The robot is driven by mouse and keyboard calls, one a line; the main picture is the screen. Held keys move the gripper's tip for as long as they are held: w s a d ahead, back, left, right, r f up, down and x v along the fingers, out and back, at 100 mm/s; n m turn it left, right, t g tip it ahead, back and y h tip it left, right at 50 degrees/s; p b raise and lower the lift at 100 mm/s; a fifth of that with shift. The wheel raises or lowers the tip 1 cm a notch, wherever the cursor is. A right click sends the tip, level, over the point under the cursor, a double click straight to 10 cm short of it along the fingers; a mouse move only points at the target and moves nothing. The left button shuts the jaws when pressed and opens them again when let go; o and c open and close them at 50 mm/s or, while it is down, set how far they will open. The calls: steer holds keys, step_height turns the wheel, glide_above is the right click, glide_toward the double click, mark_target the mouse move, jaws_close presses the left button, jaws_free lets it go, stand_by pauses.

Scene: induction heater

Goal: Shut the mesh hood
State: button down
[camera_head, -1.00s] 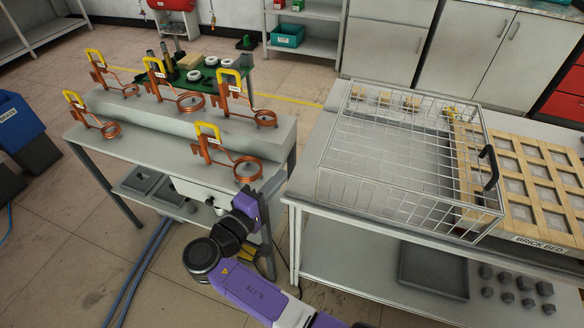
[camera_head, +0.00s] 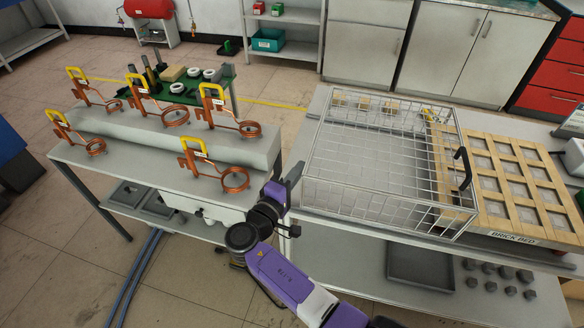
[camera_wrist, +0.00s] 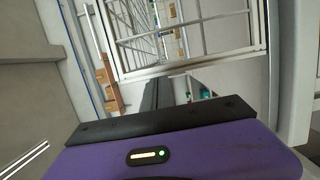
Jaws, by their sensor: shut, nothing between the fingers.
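The mesh hood (camera_head: 370,205) is a silver wire cage on the right-hand table. It stands over the bare table top, and its right end overlaps the left edge of the brick bed (camera_head: 512,237). Its black handle (camera_head: 462,168) is on the right end. Most of the brick bed lies outside the hood. My gripper (camera_head: 294,174) is shut and empty, left of the hood's near left corner and apart from the handle. In the wrist view the dark fingers (camera_wrist: 168,93) point toward the hood's wire mesh (camera_wrist: 185,35). The fingertips are small and partly unclear.
A bench (camera_head: 200,195) at left carries several copper coils (camera_head: 232,180) with yellow handles. The right-hand table's front edge (camera_head: 350,222) is close to my arm. A dark tray (camera_head: 420,265) and several small grey blocks are on its lower shelf. Floor is clear between the tables.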

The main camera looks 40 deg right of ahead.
mark_target(435, 200)
steer(key=s+d, duration=0.7)
steer(key=s, duration=0.2)
steer(key=s+d, duration=0.7)
steer(key=s, duration=0.2)
steer(key=s+d, duration=0.7)
steer(key=s, duration=0.3)
steer(key=shift+d+p, duration=0.3)
steer(key=shift+d, duration=0.1)
